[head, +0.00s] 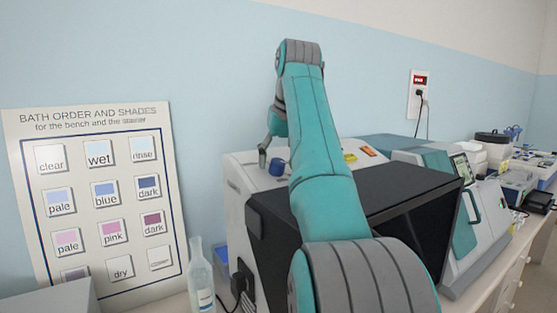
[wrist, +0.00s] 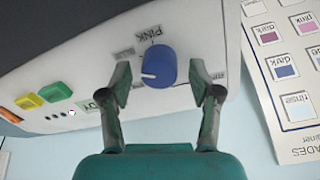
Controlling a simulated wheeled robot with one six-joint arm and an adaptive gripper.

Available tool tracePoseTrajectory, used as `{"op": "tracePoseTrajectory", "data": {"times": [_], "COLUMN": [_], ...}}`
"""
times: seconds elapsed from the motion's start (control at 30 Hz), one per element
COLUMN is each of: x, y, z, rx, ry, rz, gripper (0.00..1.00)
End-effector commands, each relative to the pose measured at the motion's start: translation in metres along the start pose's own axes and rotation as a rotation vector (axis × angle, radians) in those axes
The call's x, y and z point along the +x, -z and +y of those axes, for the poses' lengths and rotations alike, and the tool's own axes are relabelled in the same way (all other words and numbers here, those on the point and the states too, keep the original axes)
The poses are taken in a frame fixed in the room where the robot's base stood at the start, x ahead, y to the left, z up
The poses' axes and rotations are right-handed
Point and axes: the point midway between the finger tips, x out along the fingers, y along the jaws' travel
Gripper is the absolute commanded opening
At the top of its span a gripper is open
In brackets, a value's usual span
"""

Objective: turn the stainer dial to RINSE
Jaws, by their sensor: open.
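The blue stainer dial (wrist: 159,70) sits on the pale panel of the stainer (wrist: 185,38), with a white mark on its left side. The panel label PINK (wrist: 148,35) shows above the dial, upside down; other labels are small or partly covered by my fingers, and I cannot read RINSE. My gripper (wrist: 161,82) is open, one finger on each side of the dial with gaps showing; I see no contact. In the head view the dial (head: 278,167) shows beside my gripper (head: 264,158) on the stainer's top panel, partly hidden by my arm.
The shade chart (head: 110,285) leans on the wall at left, with a clear bottle (head: 200,280) in front. More lab equipment (head: 470,210) lines the bench at right.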

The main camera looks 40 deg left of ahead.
Motion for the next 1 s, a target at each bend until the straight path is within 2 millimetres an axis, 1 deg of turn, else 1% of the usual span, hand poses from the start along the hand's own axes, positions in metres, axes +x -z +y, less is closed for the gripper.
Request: {"op": "tracePoseTrajectory", "data": {"times": [0.27,0.3,0.37,0.4,0.47,0.5,0.77,1.0], "x": [0.0012,0.0011,0.0012,0.0011,0.0012,0.0012,0.0013,0.0014], "y": [0.0000,0.0000,0.0000,0.0000,0.0000,0.0000,-0.0001,-0.0002], "z": [0.0001,0.0001,0.0002,0.0001,0.0001,0.0001,0.0002,0.0002], "rx": [0.000,0.000,0.000,0.000,0.000,0.000,-0.014,-0.111], "ry": [0.000,0.000,0.000,0.000,0.000,0.000,0.000,0.004], "rz": [0.000,0.000,0.000,0.000,0.000,0.000,0.001,0.005], "gripper": [0.63,0.53,0.38,0.28,0.13,0.03,0.03,0.03]}}
